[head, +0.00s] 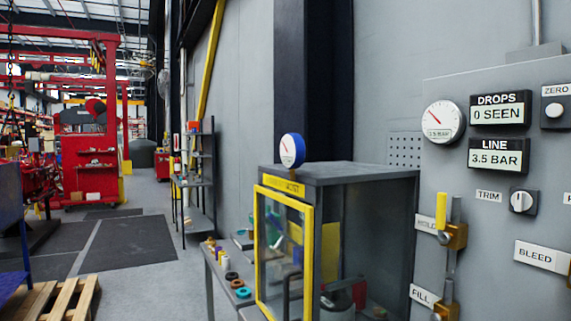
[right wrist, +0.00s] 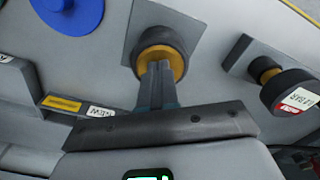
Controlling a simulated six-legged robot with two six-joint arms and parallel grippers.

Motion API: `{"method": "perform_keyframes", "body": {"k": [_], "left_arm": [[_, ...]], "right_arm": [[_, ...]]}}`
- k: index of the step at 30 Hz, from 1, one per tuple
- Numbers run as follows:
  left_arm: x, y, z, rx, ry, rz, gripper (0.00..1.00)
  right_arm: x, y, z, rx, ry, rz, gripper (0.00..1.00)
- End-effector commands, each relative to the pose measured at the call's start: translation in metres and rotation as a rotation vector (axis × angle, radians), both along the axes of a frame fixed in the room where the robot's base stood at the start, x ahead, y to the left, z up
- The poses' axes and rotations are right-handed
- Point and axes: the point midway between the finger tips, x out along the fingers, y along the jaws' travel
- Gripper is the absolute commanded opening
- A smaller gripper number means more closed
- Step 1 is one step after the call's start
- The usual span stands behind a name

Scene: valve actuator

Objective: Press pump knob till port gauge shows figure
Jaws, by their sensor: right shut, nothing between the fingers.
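In the right wrist view my right gripper (right wrist: 158,68) is shut and empty, its fingertips in front of a dark round knob (right wrist: 165,38) with a brass collar. I cannot tell whether they touch it. No label on this knob is readable, so I cannot confirm it is the pump knob. A round white gauge (head: 443,121) on the grey panel in the head view has a red needle pointing up-left. A blue-rimmed gauge (head: 291,150) stands on the cabinet, its figures too small to read. Neither is legibly marked as the port gauge. My left gripper is not in view.
The LINE display (head: 499,156) reads 3.5 BAR, and the DROPS display (head: 500,110) reads 0 SEEN. A second dark knob (right wrist: 288,92) and a blue disc (right wrist: 70,10) flank the first knob. A cabinet (head: 345,174) with a yellow-framed door stands left of the panel.

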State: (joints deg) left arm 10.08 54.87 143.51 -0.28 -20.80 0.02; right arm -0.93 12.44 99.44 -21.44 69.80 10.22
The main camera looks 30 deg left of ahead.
Motion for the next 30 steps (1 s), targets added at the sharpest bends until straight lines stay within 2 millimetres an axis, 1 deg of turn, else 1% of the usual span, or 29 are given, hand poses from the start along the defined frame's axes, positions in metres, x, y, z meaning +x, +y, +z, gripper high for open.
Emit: {"method": "perform_keyframes", "body": {"k": [5, 25, 27, 30], "left_arm": [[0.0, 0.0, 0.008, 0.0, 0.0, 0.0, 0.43], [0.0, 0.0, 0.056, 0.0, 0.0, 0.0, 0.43], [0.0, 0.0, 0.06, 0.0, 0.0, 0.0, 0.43], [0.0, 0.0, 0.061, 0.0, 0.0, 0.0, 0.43]], "right_arm": [[0.0, 0.0, 0.008, 0.0, 0.003, 0.0, 0.0], [-0.001, 0.0, 0.061, 0.0, 0.003, 0.0, 0.0], [0.0, 0.0, 0.065, 0.0, 0.002, 0.0, 0.0], [0.0, 0.0, 0.067, 0.0, 0.002, 0.0, 0.0]]}}
